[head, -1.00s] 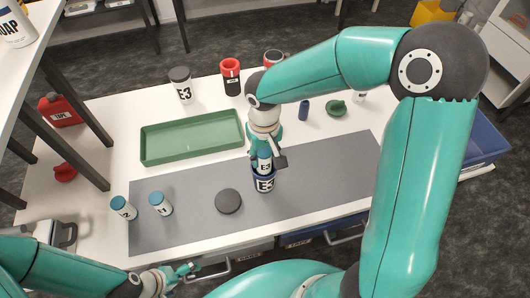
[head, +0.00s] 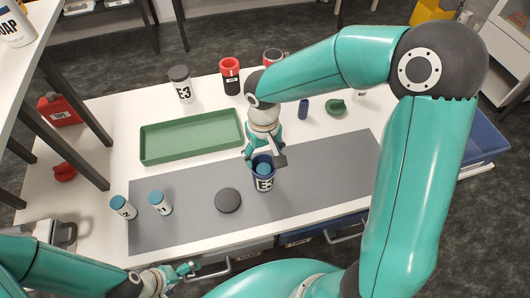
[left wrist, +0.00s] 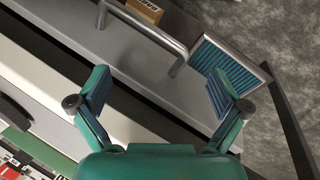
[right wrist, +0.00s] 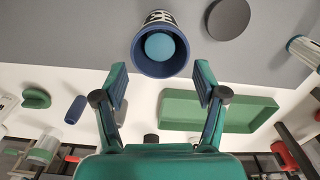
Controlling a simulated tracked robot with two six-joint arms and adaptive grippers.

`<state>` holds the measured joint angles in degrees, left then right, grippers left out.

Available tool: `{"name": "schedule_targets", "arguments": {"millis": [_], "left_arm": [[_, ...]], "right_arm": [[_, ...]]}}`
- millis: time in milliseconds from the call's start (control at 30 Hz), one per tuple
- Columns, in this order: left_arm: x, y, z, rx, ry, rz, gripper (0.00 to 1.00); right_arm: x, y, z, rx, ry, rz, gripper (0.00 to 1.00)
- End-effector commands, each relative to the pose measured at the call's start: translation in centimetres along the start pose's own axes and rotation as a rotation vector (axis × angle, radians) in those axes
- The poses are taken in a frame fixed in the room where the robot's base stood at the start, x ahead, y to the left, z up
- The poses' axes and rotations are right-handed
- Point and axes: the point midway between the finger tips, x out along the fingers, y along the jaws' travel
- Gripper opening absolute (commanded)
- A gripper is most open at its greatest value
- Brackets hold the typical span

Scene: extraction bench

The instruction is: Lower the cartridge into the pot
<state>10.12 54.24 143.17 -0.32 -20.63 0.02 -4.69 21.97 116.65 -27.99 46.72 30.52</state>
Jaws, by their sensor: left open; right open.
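The blue pot (head: 264,182) labelled E3 stands upright on the grey mat. The cartridge (head: 263,168) is down inside it, with only its round blue top showing at the mouth. In the right wrist view the cartridge's top (right wrist: 160,46) lies within the pot's rim (right wrist: 180,68). My right gripper (head: 265,158) is open and empty just above and behind the pot; its fingers (right wrist: 160,80) are apart in the right wrist view. My left gripper (head: 182,270) is open and empty near the bench's front edge, also shown in the left wrist view (left wrist: 160,100).
A dark round lid (head: 228,200) lies on the mat left of the pot. Two blue-capped cartridges (head: 123,207) (head: 160,202) stand at the mat's left. A green tray (head: 190,137) lies behind. An E3 canister (head: 181,85) and a red-topped container (head: 230,76) stand at the back.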

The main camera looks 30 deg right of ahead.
Motion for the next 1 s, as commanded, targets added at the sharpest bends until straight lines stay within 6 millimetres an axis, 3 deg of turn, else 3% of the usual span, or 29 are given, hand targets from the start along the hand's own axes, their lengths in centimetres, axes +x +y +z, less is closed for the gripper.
{"name": "schedule_targets", "arguments": {"millis": [167,533,1000], "left_arm": [[-1.0,0.3,0.0,0.000,0.000,0.000,1.00],[-4.4,1.6,0.0,0.000,0.000,0.000,1.00],[-4.5,1.6,0.0,0.000,0.000,0.000,1.00]], "right_arm": [[-1.4,0.0,0.0,0.000,0.001,0.000,0.71],[-6.7,-0.1,0.0,0.000,0.002,-0.001,0.71],[-7.0,0.0,0.0,-0.001,0.000,0.000,0.71]]}}
